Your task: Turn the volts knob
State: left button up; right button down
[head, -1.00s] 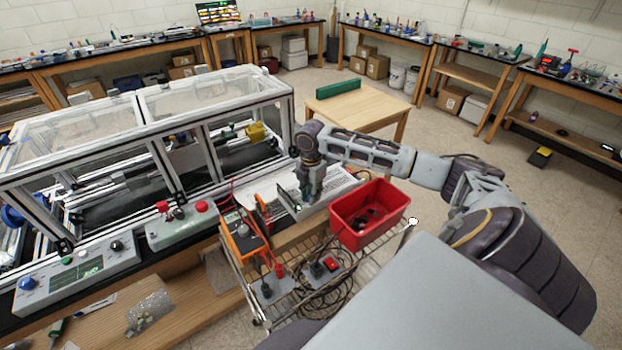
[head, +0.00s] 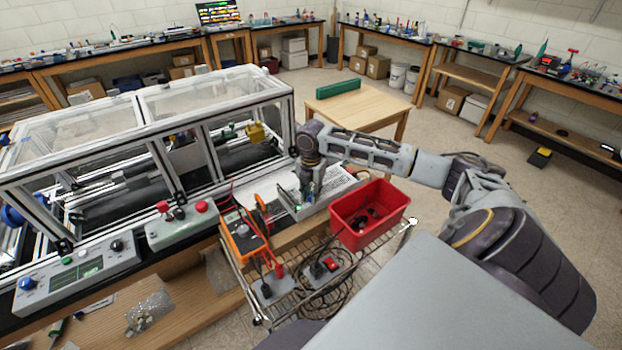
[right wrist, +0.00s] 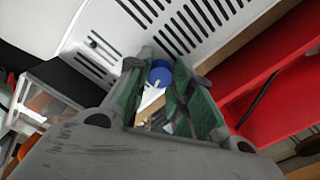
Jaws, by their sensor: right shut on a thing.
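A grey power supply with a slotted top (head: 325,198) stands on the bench beside the clear-walled frame. In the right wrist view, its slotted casing (right wrist: 185,30) fills the top, and a round blue knob (right wrist: 158,76) with a pale mark sits between the green fingertips. My right gripper (right wrist: 160,73) is shut on this knob. I cannot read a label on it. In the head view the right gripper (head: 308,192) points down at the supply's front, and the knob is hidden there. My left gripper is not in view.
A red bin (head: 369,214) stands close on the right, on a wire rack. An orange multimeter (head: 242,235) with leads is to the left. A red-switched power strip (head: 326,266) and coiled cables lie in front. The extrusion frame (head: 205,135) rises behind on the left.

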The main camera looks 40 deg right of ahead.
jog(key=c, duration=1.2)
grip_release()
notch_tip(320, 180, up, 12)
dwell(0.4)
